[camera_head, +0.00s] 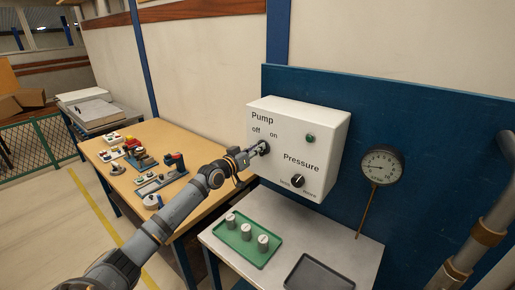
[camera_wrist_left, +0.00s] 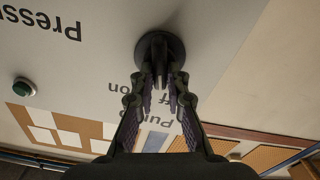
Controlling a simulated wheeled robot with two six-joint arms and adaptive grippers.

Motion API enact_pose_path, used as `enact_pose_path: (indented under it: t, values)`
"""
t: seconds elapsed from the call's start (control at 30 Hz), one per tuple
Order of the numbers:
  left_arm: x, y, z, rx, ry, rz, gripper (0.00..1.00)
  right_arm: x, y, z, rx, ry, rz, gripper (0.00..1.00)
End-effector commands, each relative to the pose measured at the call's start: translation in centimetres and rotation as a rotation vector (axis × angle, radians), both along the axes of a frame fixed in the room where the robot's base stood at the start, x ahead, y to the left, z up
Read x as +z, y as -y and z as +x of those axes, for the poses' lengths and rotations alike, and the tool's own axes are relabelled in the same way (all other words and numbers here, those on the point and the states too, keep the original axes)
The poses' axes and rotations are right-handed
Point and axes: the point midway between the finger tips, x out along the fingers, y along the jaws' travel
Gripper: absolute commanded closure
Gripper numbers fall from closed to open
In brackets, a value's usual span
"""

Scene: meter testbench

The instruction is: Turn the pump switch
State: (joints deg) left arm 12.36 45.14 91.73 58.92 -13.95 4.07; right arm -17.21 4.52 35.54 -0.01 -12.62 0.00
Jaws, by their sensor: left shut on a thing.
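The white control box (camera_head: 297,142) is mounted on the blue panel and carries the labels "Pump off on" and "Pressure". My left gripper (camera_head: 262,149) is at the pump switch, below the "off" and "on" words. In the left wrist view the pump switch (camera_wrist_left: 160,47) is a round dark knob with a raised grip, and my left gripper (camera_wrist_left: 160,85) is shut on that grip. Its fingers hide part of the knob, so the exact switch angle is hard to tell. My right gripper is not in view.
A pressure knob (camera_head: 297,181) and a green button (camera_head: 310,139) are on the same box. A gauge (camera_head: 381,165) hangs to the right. Below are a green tray (camera_head: 246,246) with metal cylinders and a dark tray (camera_head: 318,275). A wooden table (camera_head: 160,135) holds several parts.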

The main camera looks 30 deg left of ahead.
Motion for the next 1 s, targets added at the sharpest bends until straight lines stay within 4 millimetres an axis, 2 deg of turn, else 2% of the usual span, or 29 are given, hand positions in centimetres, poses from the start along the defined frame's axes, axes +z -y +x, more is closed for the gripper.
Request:
enact_pose_path:
  t: [0.4, 1.0]
  values:
    - [-0.15, -0.22, 0.01, 0.001, -0.017, -0.202, 1.0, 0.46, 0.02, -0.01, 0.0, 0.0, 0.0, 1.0]
    - [-0.22, -0.24, 0.02, 0.001, -0.02, -0.241, 1.0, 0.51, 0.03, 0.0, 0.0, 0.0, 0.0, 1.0]
